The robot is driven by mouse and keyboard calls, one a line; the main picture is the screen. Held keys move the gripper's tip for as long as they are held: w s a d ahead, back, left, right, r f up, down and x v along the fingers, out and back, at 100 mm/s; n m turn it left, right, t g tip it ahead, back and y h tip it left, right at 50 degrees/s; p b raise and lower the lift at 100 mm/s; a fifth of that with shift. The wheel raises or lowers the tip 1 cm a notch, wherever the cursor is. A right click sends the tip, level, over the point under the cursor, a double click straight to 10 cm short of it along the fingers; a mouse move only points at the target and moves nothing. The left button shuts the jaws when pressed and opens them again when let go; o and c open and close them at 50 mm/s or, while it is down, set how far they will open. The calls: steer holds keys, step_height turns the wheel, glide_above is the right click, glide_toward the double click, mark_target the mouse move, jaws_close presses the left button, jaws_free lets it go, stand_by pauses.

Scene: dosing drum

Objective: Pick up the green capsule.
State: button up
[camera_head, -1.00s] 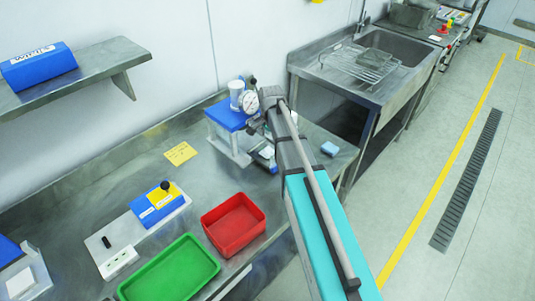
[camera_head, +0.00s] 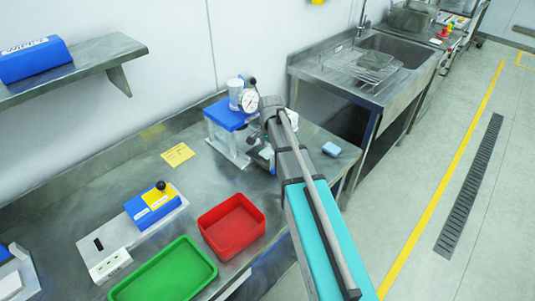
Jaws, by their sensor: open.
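I cannot make out a green capsule in the head view; it may be too small or hidden. My arm reaches over the bench to a device with a blue top (camera_head: 228,114), a clear cylinder (camera_head: 235,94) and a round dial (camera_head: 249,101). My gripper (camera_head: 264,154) is open and points down at the right side of this device, partly hidden by my wrist. Whether anything lies between its fingers does not show.
A red tray (camera_head: 232,224) and a green tray (camera_head: 166,273) stand at the bench's front edge. A blue and yellow box with a black knob (camera_head: 154,203) is left of them. A small blue block (camera_head: 331,149) lies right of my arm. A sink (camera_head: 395,48) is farther back.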

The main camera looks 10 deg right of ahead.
steer(key=c, duration=0.8)
steer(key=shift+r, duration=0.1)
step_height(320, 180, up, 10)
steer(key=p, duration=1)
stand_by(0.8)
